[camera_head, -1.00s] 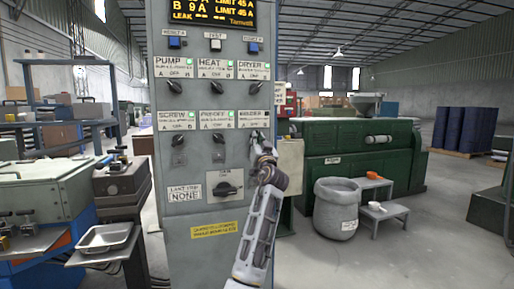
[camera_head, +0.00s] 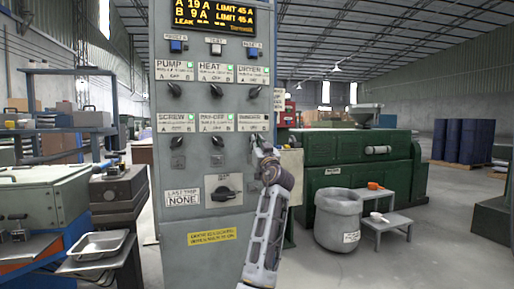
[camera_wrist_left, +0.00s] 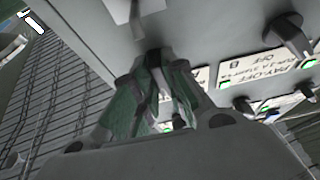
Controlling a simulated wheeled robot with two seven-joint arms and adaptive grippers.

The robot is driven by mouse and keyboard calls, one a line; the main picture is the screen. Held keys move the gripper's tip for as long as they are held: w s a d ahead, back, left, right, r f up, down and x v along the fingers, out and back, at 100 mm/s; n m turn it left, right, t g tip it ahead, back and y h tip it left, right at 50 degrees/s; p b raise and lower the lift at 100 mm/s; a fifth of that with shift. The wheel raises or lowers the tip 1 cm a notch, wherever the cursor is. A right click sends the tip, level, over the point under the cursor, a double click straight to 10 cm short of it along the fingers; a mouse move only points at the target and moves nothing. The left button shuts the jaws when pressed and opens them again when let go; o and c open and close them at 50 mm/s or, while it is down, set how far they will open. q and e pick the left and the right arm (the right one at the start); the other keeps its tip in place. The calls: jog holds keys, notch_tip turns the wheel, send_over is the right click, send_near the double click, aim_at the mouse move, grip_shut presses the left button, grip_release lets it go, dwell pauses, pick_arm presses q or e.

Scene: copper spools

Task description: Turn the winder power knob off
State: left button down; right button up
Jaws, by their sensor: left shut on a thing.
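The grey control panel (camera_head: 171,240) stands in front of me with two rows of labelled selector knobs. The winder label (camera_head: 252,122) is at the right end of the lower row. My left gripper (camera_head: 255,146) is at the knob just under that label and largely hides it in the head view. In the left wrist view, my left gripper (camera_wrist_left: 157,92) is shut on a dark knob (camera_wrist_left: 153,58), with a finger on each side. The knob's pointing direction cannot be read. My right gripper is not in view.
Neighbouring knobs include the middle lower one (camera_head: 217,141) and the dryer knob (camera_head: 253,92). A large rotary switch (camera_head: 222,194) sits below. A green machine (camera_head: 365,150), a grey bin (camera_head: 338,215) and a step stand (camera_head: 388,220) are to the right. A metal tray (camera_head: 98,244) is at left.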

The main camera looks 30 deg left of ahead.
pick_arm(q)
jog(key=shift+f, duration=0.1)
jog(key=c, duration=1.5)
grip_release()
jog(key=shift+o, duration=0.2)
jog(key=shift+d, duration=0.1)
jog(key=v, duration=1.1)
jog(key=shift+s+d, duration=0.2)
jog(key=shift+d, duration=0.1)
jog(key=shift+f, duration=0.15)
